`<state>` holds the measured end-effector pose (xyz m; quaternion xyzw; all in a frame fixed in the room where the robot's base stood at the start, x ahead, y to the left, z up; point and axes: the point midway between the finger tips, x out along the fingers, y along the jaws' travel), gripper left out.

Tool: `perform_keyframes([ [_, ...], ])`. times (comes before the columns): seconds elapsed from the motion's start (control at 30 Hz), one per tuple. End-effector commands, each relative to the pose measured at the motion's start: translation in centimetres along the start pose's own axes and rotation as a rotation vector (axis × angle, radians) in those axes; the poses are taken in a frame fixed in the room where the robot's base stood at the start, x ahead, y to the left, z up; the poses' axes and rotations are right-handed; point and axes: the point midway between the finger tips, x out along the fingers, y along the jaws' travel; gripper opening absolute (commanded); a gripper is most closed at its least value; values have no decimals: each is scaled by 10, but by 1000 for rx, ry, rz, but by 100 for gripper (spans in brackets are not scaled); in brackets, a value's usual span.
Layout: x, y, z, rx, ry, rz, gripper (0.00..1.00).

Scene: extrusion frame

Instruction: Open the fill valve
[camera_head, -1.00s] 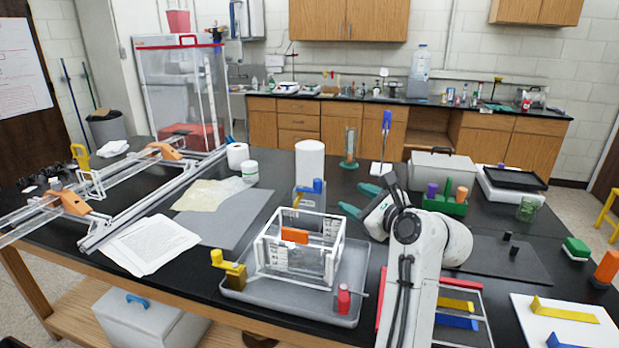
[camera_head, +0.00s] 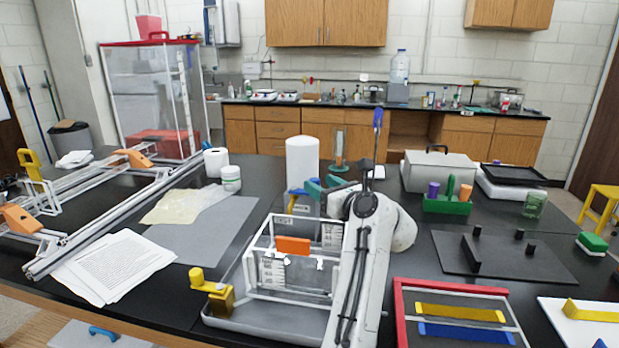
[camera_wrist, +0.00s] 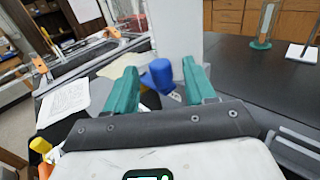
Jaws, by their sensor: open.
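A white cylinder (camera_head: 302,160) stands at the middle of the bench. A valve with a blue knob (camera_wrist: 160,76) is at its base; in the head view its blue part (camera_head: 297,192) is partly covered by my gripper. My gripper (camera_wrist: 160,68) is open with teal fingers, and the blue knob shows between and beyond them. I cannot tell whether the fingers touch it. In the head view my gripper (camera_head: 325,188) is just in front of the cylinder. A second valve, with a yellow handle (camera_head: 212,285), is at the left of the grey tray. I see no label telling which is the fill valve.
A clear-walled frame box with an orange block (camera_head: 293,245) stands in the grey tray (camera_head: 250,322), close beside my arm. A green holder (camera_head: 447,205) and a grey case (camera_head: 425,172) are to the right. Papers (camera_head: 115,266) lie left.

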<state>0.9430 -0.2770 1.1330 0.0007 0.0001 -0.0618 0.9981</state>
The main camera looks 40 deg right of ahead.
Motion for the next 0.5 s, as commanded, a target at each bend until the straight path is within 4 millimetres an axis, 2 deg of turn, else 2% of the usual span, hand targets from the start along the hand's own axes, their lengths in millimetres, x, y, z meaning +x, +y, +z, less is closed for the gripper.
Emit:
perform_keyframes([
  [0.03,10,0,1,2,1,2,55],
  [0.2,36,0,1,1,1,1,55],
  [0.5,55,0,0,-1,0,0,55],
])
